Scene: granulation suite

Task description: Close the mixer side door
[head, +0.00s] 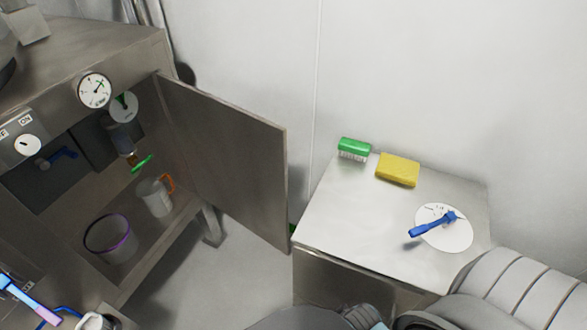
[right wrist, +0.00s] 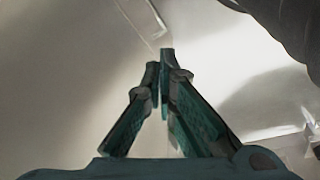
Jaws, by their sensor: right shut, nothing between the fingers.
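The mixer side door (head: 228,160) is a flat grey metal panel. In the head view it stands wide open, swung out to the right from the front right edge of the mixer cabinet (head: 120,62). Its free edge is close to the side table. My right gripper (right wrist: 162,62) shows in the right wrist view with its teal fingers closed together and empty. A blurred pale surface lies beyond the tips; I cannot tell whether they touch anything. In the head view I cannot make out the right gripper clearly. My left gripper is not in view.
The open cabinet holds a clear jug (head: 154,197) with an orange handle and a purple-rimmed bucket (head: 110,240). The side table (head: 335,225) carries a green brush (head: 354,148), a yellow sponge (head: 397,170) and a blue tool (head: 432,226) on a white disc. Bare floor lies below the door.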

